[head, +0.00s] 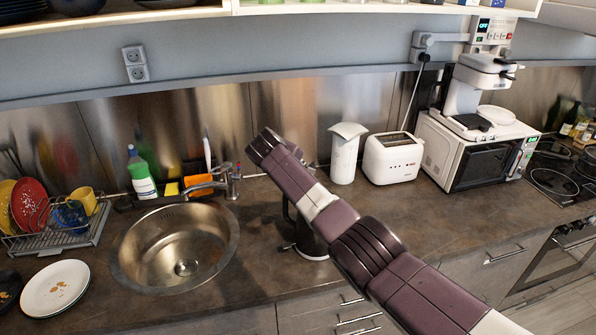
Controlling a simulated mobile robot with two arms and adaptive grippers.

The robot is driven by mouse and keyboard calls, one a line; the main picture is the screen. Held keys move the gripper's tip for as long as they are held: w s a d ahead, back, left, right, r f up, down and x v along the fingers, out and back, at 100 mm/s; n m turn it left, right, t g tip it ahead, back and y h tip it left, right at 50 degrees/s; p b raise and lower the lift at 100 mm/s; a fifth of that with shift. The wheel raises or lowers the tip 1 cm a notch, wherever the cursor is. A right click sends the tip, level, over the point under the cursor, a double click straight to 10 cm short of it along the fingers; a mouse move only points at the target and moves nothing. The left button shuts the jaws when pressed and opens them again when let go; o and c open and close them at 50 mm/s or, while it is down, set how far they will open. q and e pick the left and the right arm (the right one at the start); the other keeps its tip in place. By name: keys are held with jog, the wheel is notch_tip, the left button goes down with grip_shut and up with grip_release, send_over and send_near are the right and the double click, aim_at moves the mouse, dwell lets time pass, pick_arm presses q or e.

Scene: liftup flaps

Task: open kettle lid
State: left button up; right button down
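A kettle-like thing with a shiny metal base (313,247) and a dark handle stands on the counter right of the sink. My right arm crosses in front of it and hides most of it, so its lid cannot be seen. My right arm reaches in from the lower right, and its dark far end is above the counter, left of the kettle-like thing. I cannot make out the fingers of my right gripper. My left gripper is not in view.
A round steel sink (150,270) with a faucet (231,183) lies left. A white jug-like container (346,160), a toaster (394,160) and a microwave (465,155) stand along the back wall. Dish rack (85,240) and plate (55,289) are far left. Counter right of my arm is clear.

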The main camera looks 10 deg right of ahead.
jog(key=c, duration=1.8)
grip_release()
jog(key=shift+d+f, duration=0.1)
jog(key=shift+c, duration=0.2)
jog(key=v, duration=1.2)
